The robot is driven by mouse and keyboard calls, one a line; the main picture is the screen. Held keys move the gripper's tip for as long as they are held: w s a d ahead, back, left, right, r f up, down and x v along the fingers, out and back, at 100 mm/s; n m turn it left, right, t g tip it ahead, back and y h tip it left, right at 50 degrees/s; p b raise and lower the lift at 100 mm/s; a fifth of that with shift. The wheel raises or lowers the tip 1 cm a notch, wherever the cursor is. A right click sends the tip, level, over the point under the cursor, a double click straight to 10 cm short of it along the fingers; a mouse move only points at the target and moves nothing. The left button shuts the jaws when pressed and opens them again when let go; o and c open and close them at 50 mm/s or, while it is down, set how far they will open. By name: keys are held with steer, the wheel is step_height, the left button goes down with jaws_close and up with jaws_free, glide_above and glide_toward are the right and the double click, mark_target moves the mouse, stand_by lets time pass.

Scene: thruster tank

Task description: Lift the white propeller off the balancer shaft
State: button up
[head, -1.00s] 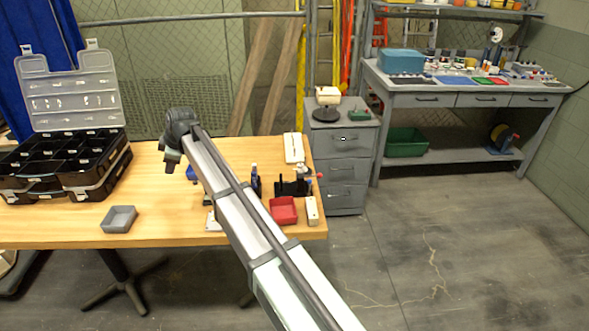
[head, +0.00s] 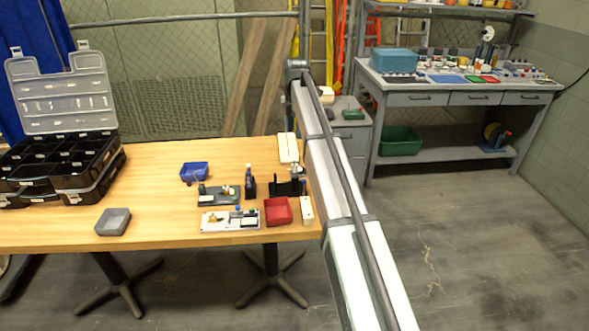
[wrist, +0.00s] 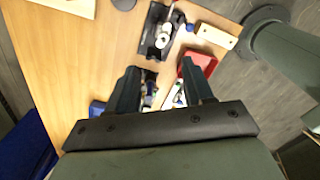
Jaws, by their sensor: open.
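My gripper (wrist: 160,76) shows in the wrist view, its two dark fingers apart with nothing held between them. In the head view it is hidden behind my arm. A black stand (wrist: 151,33) with a pale cylindrical part lies beyond the fingertips in the wrist view. It seems to be the dark stand (head: 284,188) near the table's right end in the head view. I cannot make out the white propeller or the balancer shaft for certain in either view.
A red tray (head: 277,211) and white block (head: 307,209) stand by the table's front right. Small parts trays (head: 246,225), a blue bin (head: 194,172) and a grey bin (head: 113,222) lie leftward. A black organizer (head: 90,185) fills the far left. The table's middle left is clear.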

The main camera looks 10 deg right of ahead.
glide_above(295, 168)
steer(key=w, duration=0.2)
step_height(295, 168, down, 8)
steer(key=shift+s+f, duration=0.1)
steer(key=shift+f, duration=0.1)
steer(key=shift+s+f, duration=0.2)
steer(key=shift+f, duration=1.15)
steer(key=shift+s+f, duration=0.15)
steer(key=shift+f, duration=1.15)
steer(key=shift+c, duration=0.3)
jaws_close()
